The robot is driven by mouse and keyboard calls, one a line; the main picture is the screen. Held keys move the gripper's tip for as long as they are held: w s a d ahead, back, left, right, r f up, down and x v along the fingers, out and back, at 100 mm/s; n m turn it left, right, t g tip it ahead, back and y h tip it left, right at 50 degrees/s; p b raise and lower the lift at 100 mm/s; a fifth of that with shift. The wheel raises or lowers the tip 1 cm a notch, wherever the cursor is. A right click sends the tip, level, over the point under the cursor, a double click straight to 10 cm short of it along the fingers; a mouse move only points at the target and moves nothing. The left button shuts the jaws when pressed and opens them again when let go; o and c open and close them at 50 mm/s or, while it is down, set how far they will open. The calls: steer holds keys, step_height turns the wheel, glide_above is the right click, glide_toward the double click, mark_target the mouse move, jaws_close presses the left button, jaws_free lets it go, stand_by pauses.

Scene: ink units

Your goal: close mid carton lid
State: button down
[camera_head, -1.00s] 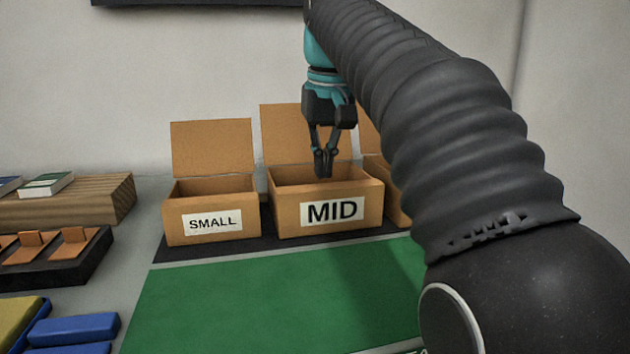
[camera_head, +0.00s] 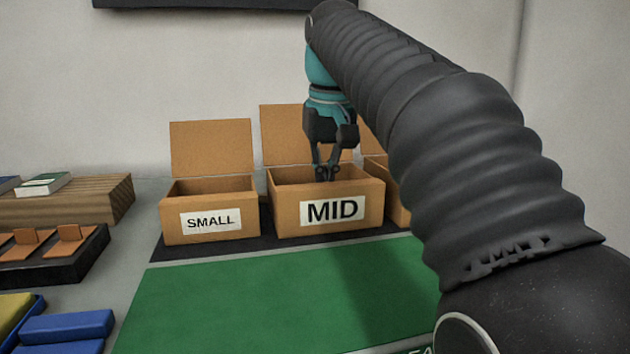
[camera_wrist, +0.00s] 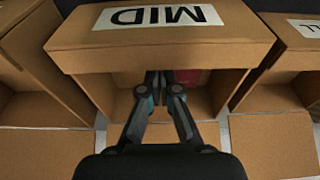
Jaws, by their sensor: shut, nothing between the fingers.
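The MID carton (camera_head: 285,213) stands in the middle of a row of cartons, with its lid (camera_head: 285,136) standing open behind it. My gripper (camera_head: 327,176) is shut and empty. It points down over the MID carton's opening, in front of the raised lid, and partly hides the lid. In the wrist view the MID carton (camera_wrist: 235,38) fills the middle and its label is upside down. My gripper (camera_wrist: 164,78) reaches over the opening there. A red item (camera_wrist: 188,77) shows inside the carton, behind the fingers.
The SMALL carton (camera_head: 175,228) stands to the left with its lid (camera_head: 212,147) open. Another carton (camera_head: 397,207) at the right is mostly hidden by my arm. A green mat (camera_head: 250,300) lies clear in front. Blue blocks (camera_head: 68,326) and a wooden block (camera_head: 115,199) are at the left.

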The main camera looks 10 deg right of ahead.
steer(key=shift+s+b, duration=0.95)
steer(key=shift+s, duration=3.55)
steer(key=shift+w, duration=0.1)
steer(key=shift+w+p, duration=0.55)
steer(key=shift+w, duration=0.05)
step_height(320, 180, up, 7)
steer(key=p, duration=0.7)
